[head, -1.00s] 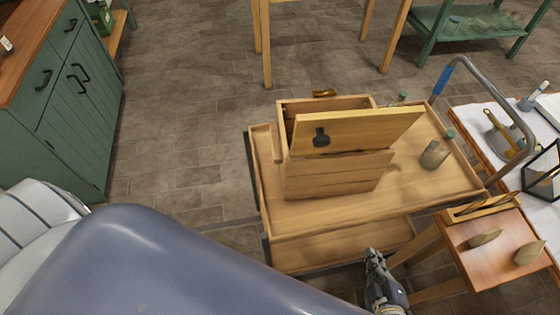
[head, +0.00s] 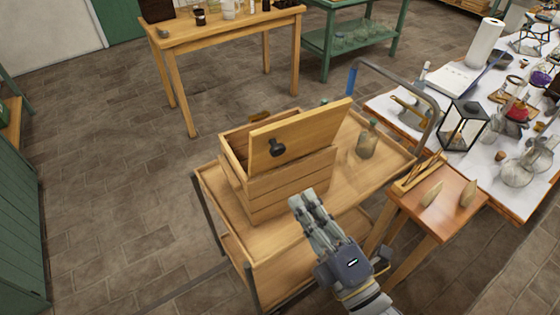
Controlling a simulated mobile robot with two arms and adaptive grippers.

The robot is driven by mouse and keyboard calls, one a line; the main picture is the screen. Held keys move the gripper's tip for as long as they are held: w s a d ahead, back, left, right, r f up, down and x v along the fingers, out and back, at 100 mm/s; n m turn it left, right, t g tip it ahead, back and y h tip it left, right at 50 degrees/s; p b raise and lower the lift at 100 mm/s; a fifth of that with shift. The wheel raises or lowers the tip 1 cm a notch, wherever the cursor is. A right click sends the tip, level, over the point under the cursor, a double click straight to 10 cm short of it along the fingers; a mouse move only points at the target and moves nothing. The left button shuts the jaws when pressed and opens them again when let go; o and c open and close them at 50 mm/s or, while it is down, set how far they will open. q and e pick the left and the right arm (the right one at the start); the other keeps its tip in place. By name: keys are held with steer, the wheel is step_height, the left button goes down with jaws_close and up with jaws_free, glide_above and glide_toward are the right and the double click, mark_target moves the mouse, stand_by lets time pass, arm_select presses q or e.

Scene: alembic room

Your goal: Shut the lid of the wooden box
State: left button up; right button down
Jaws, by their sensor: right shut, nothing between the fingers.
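The wooden box (head: 270,200) stands on the top shelf of a wooden cart (head: 350,205). Its lid (head: 310,132) is raised and tilted, with a dark latch (head: 278,147) on its face, and part of the box's open inside shows behind it. My right gripper (head: 308,200) is shut and empty. In the picture it lies just below and right of the box's near side, over the cart's near edge; I cannot tell whether it touches the box. My left gripper is not in view.
A glass bottle (head: 367,140) stands on the cart right of the box, near the metal handle (head: 432,115). A small side table (head: 443,205) stands at the right, beside a white-covered table with a lantern (head: 463,125) and glassware. Floor at left is clear.

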mark_target(273, 154)
steer(key=p+x, duration=0.3)
steer(key=x, duration=0.5)
steer(key=shift+w+a+r, duration=0.15)
steer(key=shift+w+a, duration=0.35)
steer(key=shift+w, duration=0.05)
steer(key=shift+w, duration=0.1)
